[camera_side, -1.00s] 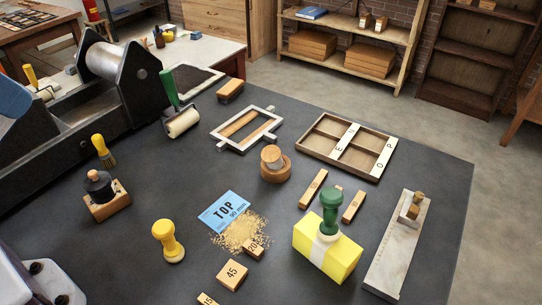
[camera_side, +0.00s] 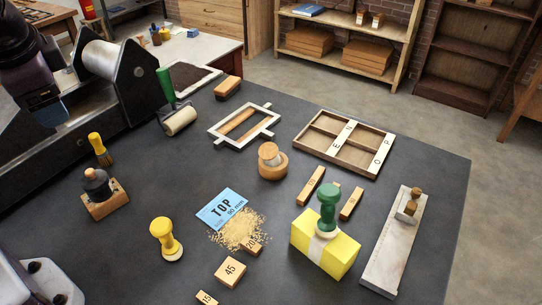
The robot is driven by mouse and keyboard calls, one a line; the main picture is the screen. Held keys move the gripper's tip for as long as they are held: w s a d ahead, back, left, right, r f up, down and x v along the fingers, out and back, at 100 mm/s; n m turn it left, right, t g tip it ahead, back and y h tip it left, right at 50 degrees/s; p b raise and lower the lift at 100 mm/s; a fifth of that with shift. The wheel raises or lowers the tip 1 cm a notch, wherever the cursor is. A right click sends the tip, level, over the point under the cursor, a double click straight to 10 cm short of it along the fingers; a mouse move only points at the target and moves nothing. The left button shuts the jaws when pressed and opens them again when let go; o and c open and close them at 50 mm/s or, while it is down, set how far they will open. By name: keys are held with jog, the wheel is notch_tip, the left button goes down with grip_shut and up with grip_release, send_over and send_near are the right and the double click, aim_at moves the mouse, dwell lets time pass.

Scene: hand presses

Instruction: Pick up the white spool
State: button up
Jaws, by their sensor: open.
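A small pale, whitish cylinder with a tan top (camera_side: 268,153) stands upright on a round wooden base near the middle of the table. It is the closest match to the white spool, but I cannot tell for sure. My gripper (camera_side: 48,112) is at the upper left, in front of the black press, dark with a blue part at its lower end. It is open, its fingertips are hard to make out, and it is far from the cylinder.
Around the cylinder are a white frame (camera_side: 214,137), a divided wooden tray (camera_side: 375,172), a blue TOP card (camera_side: 220,210) with crumbs, a yellow stamp (camera_side: 166,238) and a yellow block (camera_side: 338,255) under a green-handled stamp. The black press (camera_side: 133,85) fills the upper left. Dark table is bare between cylinder and brush.

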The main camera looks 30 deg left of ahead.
jog(key=w+f+m+y, duration=0.6)
jog(key=w, duration=0.3)
jog(key=m+t+h, duration=0.8)
jog(key=m+t, duration=0.8)
jog(key=m, duration=0.9)
send_near(270, 151)
jog(key=shift+s+a+f, duration=0.2)
jog(key=shift+s+f, duration=0.1)
jog(key=shift+s, duration=0.25)
jog(key=shift+s+a+f, duration=0.15)
jog(key=shift+s+f, duration=0.1)
jog(key=shift+s, duration=0.35)
jog(key=shift+w+d+f+h, duration=0.15)
jog(key=shift+f+h, duration=0.05)
jog(key=shift+h, duration=0.2)
jog(key=w, duration=0.7)
jog(key=shift+w+a, duration=0.1)
jog(key=shift+a, duration=0.25)
jog(key=shift+w+a+r, duration=0.1)
jog(key=shift+w, duration=1.25)
jog(key=shift+w+a+r, duration=0.1)
jog(key=shift+w+r, duration=0.05)
jog(key=shift+w, duration=1.15)
jog(key=c, duration=0.9)
